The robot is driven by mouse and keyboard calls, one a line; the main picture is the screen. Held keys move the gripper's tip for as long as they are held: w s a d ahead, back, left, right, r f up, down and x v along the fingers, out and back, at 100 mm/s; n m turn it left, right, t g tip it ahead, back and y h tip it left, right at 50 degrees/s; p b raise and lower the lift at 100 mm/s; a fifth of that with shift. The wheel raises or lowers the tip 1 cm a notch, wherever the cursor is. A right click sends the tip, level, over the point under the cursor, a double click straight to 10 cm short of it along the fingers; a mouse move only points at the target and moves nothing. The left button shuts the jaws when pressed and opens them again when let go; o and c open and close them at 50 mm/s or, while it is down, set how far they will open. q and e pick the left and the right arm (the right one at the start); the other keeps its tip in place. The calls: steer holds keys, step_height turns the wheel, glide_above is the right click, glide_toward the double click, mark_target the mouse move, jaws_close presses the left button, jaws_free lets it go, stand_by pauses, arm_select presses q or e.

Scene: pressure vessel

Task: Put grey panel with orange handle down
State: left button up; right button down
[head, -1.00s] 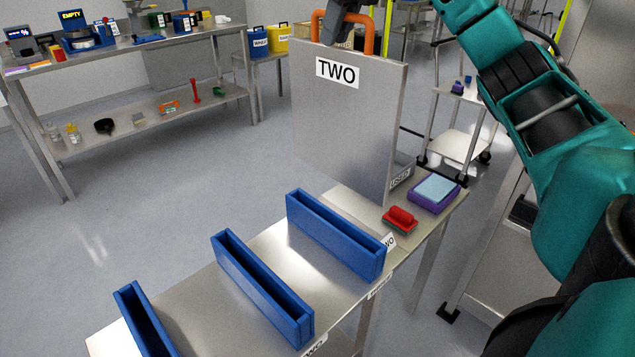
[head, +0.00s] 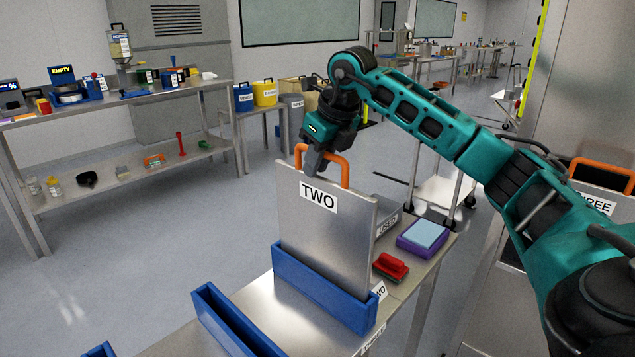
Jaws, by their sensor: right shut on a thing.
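The grey panel (head: 325,235) labelled TWO has an orange handle (head: 333,164) on its top edge. It stands upright, with its lower edge inside the rearmost blue slotted holder (head: 320,293) on the steel table. Whether it rests on the slot's bottom is hidden. My right gripper (head: 314,168) is shut on the orange handle from above. My left gripper is not in view.
Another blue holder (head: 230,325) stands nearer on the table. A red-handled brush (head: 391,266) and a purple box with a light blue top (head: 424,238) lie right of the panel. A panel labelled THREE (head: 600,205) is at the far right.

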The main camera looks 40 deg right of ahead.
mark_target(318, 176)
step_height(318, 176, down, 4)
steer(key=shift+r, duration=0.2)
steer(key=shift+f, duration=0.1)
steer(key=shift+f+b, duration=0.15)
steer(key=shift+b, duration=0.15)
steer(key=c, duration=1)
jaws_free()
steer(key=shift+c, duration=0.2)
steer(key=shift+s+r, duration=0.1)
steer(key=shift+r, duration=0.4)
steer(key=p+v, duration=0.1)
steer(key=v, duration=1)
steer(key=shift+r, duration=0.1)
